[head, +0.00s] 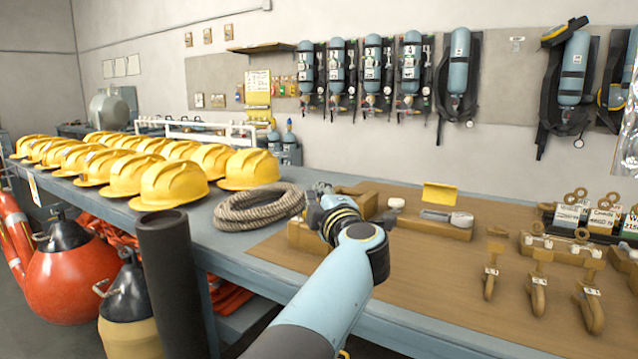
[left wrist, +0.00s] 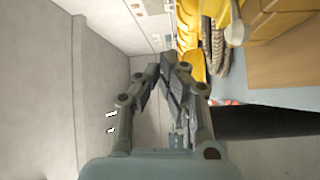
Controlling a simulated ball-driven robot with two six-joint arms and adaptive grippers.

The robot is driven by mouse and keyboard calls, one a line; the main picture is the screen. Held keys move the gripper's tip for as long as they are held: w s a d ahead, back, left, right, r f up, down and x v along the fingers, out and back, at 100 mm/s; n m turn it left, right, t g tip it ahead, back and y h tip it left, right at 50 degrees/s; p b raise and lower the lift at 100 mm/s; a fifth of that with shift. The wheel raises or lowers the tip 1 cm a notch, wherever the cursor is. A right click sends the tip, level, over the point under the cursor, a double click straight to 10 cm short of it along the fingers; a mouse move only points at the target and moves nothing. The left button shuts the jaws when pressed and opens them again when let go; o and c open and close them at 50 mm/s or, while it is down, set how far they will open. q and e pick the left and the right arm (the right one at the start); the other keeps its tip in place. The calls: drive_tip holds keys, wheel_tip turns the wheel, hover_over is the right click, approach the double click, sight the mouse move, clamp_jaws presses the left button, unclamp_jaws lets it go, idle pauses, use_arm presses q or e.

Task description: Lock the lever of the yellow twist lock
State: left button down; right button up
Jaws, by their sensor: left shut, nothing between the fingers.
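A yellow upright plate (head: 440,193) stands at the back of a wooden block (head: 446,231) on the workbench. A grey lever with a pale rounded end (head: 460,219) lies along this block, and this looks like the yellow twist lock. I cannot tell from here whether its lever is locked. My left gripper (head: 322,192) is shut and empty, left of the block and apart from it, near the rope coil. In the left wrist view the fingers (left wrist: 168,66) are close together, with a pale rounded lever end (left wrist: 236,34) off to the right. My right gripper is out of view.
A rope coil (head: 259,207) and several yellow helmets (head: 172,184) are on the left of the bench. Another wooden block (head: 305,236) is partly hidden by my left arm. Wooden-handled tools (head: 538,292) lie at the right. The brown mat (head: 430,270) is bare in front.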

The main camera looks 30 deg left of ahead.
use_arm(q)
drive_tip(key=shift+r, duration=1.75)
